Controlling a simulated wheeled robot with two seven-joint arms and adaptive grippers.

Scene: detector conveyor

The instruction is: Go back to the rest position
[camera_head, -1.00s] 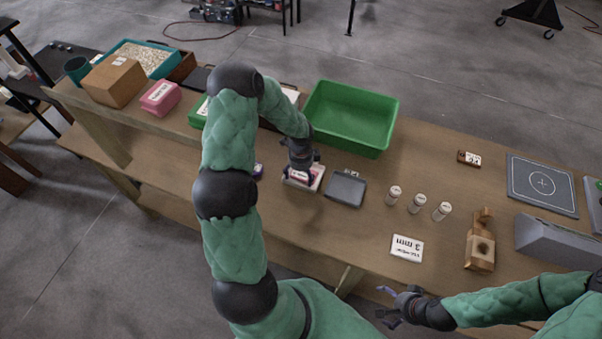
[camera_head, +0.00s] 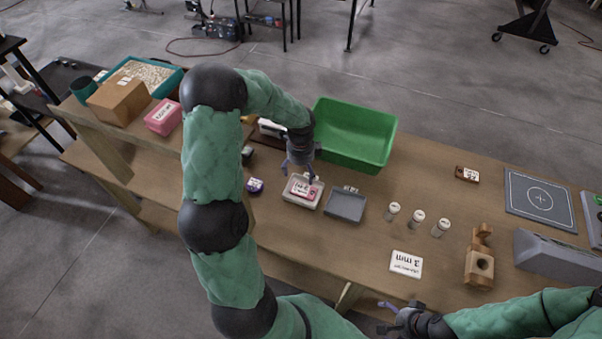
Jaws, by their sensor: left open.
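My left gripper (camera_head: 299,174) is open, a little above a white tray (camera_head: 293,203) on the workbench. A pink labelled block (camera_head: 309,191) lies in that tray, apart from the arm's wrist. My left arm comes in from the left and bends over the bench, hiding part of the shelf behind it. My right gripper (camera_head: 388,317) is low at the bottom edge, in front of the bench, and partly cut off; its jaws are too small and dark to read.
A grey tray (camera_head: 346,205) lies right of the white one. A green bin (camera_head: 353,137) stands behind. Several white-capped vials, a "3 mm" card (camera_head: 406,264), a wooden holder (camera_head: 480,258) and a grey pad (camera_head: 540,193) are to the right. A purple item (camera_head: 254,185) lies left.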

